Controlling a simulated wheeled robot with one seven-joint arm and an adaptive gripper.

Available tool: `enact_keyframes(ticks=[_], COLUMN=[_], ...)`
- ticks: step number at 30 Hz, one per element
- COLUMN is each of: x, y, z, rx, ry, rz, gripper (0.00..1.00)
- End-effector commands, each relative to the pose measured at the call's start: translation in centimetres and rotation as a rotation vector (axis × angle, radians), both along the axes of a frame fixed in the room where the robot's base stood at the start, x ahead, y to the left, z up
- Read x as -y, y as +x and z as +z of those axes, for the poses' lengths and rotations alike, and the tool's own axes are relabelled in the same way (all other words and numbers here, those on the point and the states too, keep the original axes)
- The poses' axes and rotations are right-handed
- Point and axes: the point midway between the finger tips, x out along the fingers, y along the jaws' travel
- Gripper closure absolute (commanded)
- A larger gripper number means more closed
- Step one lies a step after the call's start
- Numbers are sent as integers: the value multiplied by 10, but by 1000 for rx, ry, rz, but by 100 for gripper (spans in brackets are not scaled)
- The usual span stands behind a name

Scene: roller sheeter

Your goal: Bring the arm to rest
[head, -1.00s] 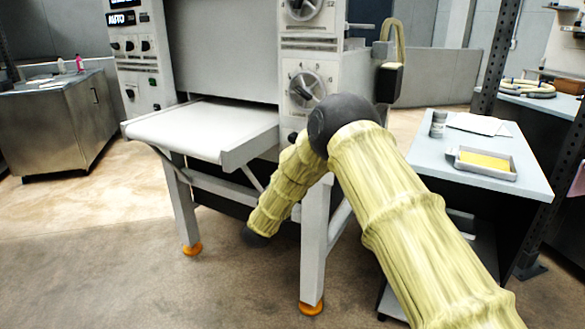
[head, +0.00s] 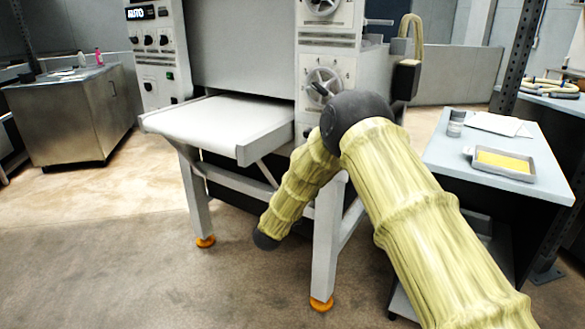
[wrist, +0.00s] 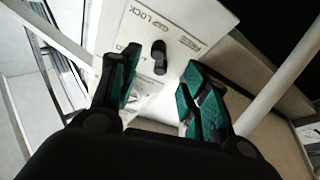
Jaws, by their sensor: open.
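My arm, in a pale yellow ribbed sleeve, reaches across the front right of the roller sheeter (head: 240,45) in the head view. Beyond the fingers is a white panel (wrist: 190,22) with lettering that reads "LOCK" and "FREE". A small black knob (wrist: 159,58) on it appears between the fingers; I cannot tell how far off it is.
The sheeter's white feed table (head: 215,118) juts out left of my arm. A side table (head: 445,155) at right holds a tray (head: 535,172), a shaker (head: 456,124) and paper (head: 495,123). A steel cabinet (head: 65,125) stands far left. Floor at front left is clear.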

Motion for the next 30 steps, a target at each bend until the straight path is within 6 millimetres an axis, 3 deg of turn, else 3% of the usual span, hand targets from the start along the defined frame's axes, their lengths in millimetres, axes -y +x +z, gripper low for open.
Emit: enact_keyframes(ticks=[4, 7, 14, 21, 26, 30], x=[7, 14, 34, 56, 71, 84], y=[-12, -29, -95, -192, -269, -342], z=[-46, -96, -210, -307, -357, -389], rx=[-92, -202, -481, -776, -970, -1139], ry=[16, 45, 146, 276, 371, 458], rz=[66, 139, 275, 349, 364, 359], gripper=[54, 54, 54, 54, 54, 54])
